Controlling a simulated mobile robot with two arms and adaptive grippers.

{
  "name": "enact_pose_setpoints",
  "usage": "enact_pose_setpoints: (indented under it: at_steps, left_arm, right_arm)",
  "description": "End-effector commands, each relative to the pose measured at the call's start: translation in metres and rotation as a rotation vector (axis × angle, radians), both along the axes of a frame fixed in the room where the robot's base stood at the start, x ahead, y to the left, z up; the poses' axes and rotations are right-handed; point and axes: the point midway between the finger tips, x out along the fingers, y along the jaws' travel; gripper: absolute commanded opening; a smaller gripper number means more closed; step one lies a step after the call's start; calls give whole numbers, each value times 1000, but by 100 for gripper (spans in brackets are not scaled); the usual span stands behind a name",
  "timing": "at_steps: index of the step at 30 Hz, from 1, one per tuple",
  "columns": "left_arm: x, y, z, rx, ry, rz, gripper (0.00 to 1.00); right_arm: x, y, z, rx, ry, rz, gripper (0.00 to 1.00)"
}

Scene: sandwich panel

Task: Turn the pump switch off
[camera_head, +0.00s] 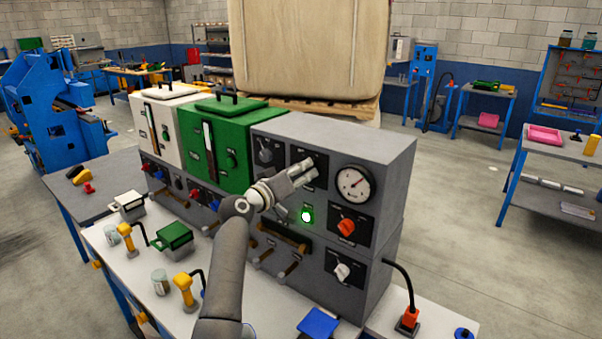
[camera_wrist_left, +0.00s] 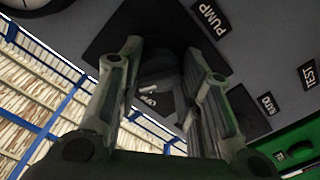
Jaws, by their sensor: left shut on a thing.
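The pump switch (camera_wrist_left: 158,72) is a dark knob on a black plate, beside a "PUMP" label (camera_wrist_left: 209,18) in the left wrist view. My left gripper (camera_head: 308,175) is at the grey panel (camera_head: 383,150), in front of the black plate left of the round gauge. In the left wrist view its two fingers (camera_wrist_left: 160,85) stand on either side of the knob and are shut on it. The head view hides most of the knob behind the fingers, and its exact turn is hard to tell. My right gripper is in neither view.
A white round gauge (camera_head: 354,184), a red knob (camera_head: 347,227), a white knob (camera_head: 342,272) and a lit green lamp (camera_head: 306,216) are close to the gripper. A green box (camera_head: 232,155) stands left of the grey panel. Lever handles (camera_head: 287,268) sit below.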

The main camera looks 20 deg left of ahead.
Motion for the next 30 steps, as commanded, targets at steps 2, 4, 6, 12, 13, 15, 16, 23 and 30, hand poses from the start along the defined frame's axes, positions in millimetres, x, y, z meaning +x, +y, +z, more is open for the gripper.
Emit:
enact_pose_setpoints:
  at_steps: [2,4,6,12,13,15,16,23,30]
  left_arm:
    - [0,0,0,-40,16,0,10]
    - [0,0,0,-87,34,0,10]
    - [0,0,0,-138,53,1,10]
    - [0,0,1,-315,117,0,10]
    - [0,0,2,-341,126,0,10]
    - [0,0,2,-404,149,1,10]
    - [0,-1,2,-432,159,1,10]
    - [0,-1,2,-629,231,0,10]
    - [0,-1,2,-791,290,1,10]
  right_arm:
    - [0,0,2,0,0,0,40]
    - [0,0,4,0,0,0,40]
    - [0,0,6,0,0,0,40]
    - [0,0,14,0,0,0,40]
    - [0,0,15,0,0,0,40]
    - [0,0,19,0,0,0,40]
    - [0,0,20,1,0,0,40]
    - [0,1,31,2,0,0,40]
    - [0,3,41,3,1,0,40]
